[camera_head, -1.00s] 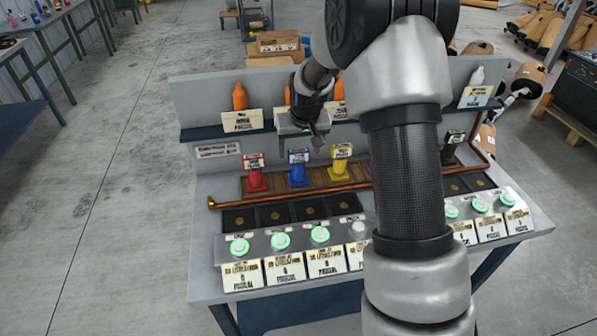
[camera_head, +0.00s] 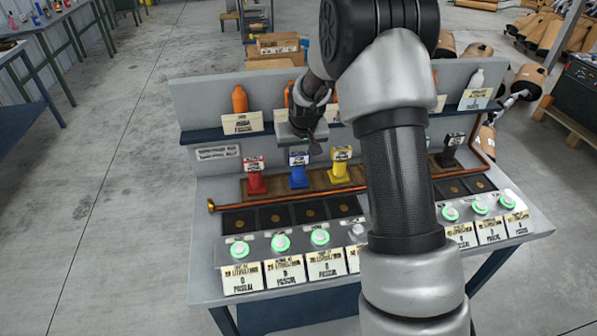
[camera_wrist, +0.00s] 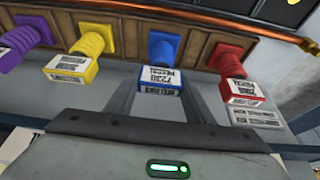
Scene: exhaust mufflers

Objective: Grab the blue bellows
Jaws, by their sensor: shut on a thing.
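The blue bellows (camera_head: 298,177) stands upright in the row on the wooden strip of the bench, between the red bellows (camera_head: 256,182) and the yellow bellows (camera_head: 339,172). My gripper (camera_head: 303,151) is over its top in the head view. In the wrist view the blue bellows (camera_wrist: 162,50) lies ahead, with its white label block between my two grey fingers (camera_wrist: 158,92). My gripper is shut on the blue bellows at its labelled top. The exact contact is hard to see.
A purple bellows (camera_wrist: 16,47) stands beyond the yellow one in the wrist view. A copper pipe (camera_head: 270,204) runs in front of the row. A shelf with an orange bottle (camera_head: 240,99) is behind. Green-lit buttons (camera_head: 280,243) line the front.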

